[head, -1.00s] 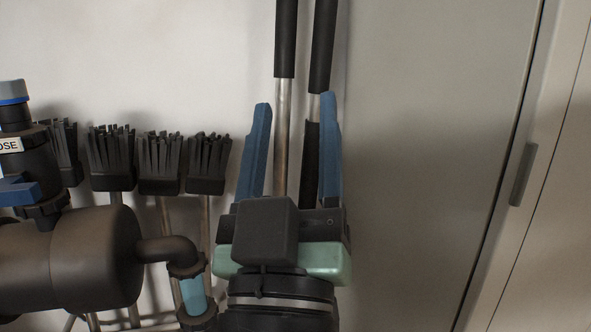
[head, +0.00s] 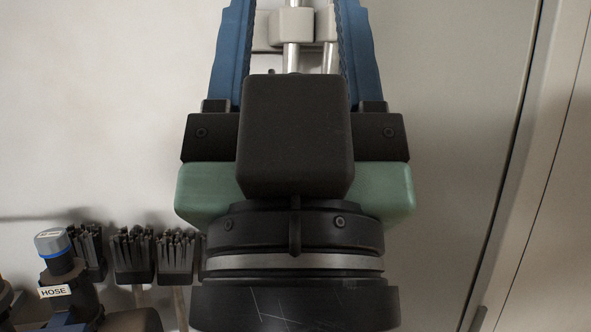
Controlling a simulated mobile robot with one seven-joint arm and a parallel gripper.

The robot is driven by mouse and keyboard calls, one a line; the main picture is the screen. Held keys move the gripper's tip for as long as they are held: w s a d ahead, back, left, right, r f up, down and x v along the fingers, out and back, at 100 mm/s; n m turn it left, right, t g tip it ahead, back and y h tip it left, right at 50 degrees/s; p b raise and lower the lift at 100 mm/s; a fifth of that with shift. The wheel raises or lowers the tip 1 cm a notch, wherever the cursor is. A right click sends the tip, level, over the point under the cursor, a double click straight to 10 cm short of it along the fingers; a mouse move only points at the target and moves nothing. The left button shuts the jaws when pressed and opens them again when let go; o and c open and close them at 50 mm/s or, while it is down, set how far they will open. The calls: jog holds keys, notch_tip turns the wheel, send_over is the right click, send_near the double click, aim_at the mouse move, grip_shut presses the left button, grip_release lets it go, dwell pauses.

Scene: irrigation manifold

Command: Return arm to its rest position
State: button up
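My gripper (head: 294,20) is large in the middle of the head view, pointing up. Its two blue fingers stand well apart, with nothing seen held between them. The fingertips are cut off by the top edge. The black and pale green gripper body and dark wrist fill the centre and hide what is behind them. The manifold's black valve (head: 66,283), with a grey and blue cap and a HOSE label (head: 55,292), shows at the lower left. Most of the manifold is out of view.
Several black brushes (head: 133,252) hang along the wall at the lower left. Behind the fingers, a white bracket (head: 291,26) and two metal poles show. A grey cabinet or door panel (head: 460,130) stands at the right. No obstacle shows immediately beside the gripper.

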notch_tip(320, 180, up, 18)
jog(key=p, duration=1.5)
